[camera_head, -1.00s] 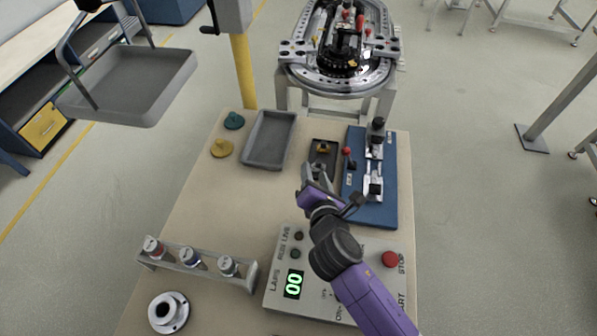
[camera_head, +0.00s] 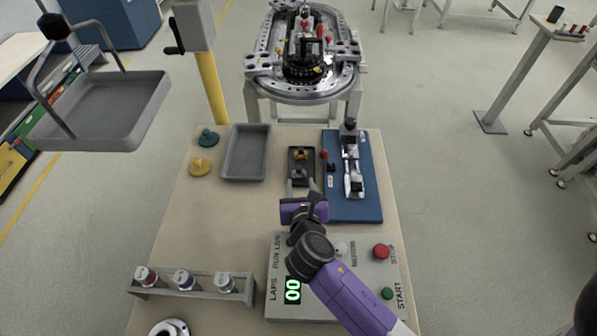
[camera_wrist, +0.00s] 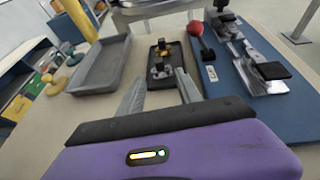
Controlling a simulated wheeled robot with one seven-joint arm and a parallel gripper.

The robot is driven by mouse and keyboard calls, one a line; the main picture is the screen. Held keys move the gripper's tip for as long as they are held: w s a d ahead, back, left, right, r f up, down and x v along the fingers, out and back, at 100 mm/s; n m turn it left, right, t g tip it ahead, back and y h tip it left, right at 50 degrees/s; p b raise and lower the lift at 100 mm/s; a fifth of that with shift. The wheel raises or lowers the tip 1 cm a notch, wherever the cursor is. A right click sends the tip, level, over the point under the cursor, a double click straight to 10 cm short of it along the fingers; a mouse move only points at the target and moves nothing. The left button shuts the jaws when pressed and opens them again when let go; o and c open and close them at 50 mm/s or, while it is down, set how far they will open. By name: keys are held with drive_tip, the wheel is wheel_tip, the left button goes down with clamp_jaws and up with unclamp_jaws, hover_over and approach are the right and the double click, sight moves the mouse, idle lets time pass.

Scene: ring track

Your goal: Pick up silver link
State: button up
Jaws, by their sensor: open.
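A small dark tray (camera_head: 291,160) lies on the tan table between a grey bin and a blue board; it also shows in the wrist view (camera_wrist: 175,75). A silver link (camera_wrist: 161,68) appears to sit in the tray's near part, with a yellow-orange piece (camera_wrist: 161,45) behind it. In the head view the link (camera_head: 299,174) is small and close to my fingertips. My gripper (camera_head: 300,187) is open and empty at the near end of the tray. In the wrist view its two fingers (camera_wrist: 160,77) point at the tray, apart, with the link between and beyond their tips.
The grey bin (camera_head: 230,152) stands left and the blue board (camera_head: 365,208) with metal clamps and a red knob (camera_wrist: 195,28) close right. The control box (camera_head: 276,255) is in front, a ring track (camera_head: 262,72) behind. Bare table lies left of my gripper.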

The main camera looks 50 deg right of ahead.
sight(299, 170)
drive_tip(key=x, duration=0.4)
drive_tip(key=p+x, duration=0.1)
drive_tip(key=x, duration=0.1)
drive_tip(key=shift+d+r, duration=0.1)
drive_tip(key=shift+r, duration=0.3)
drive_tip(key=shift+c, duration=0.2)
clamp_jaws()
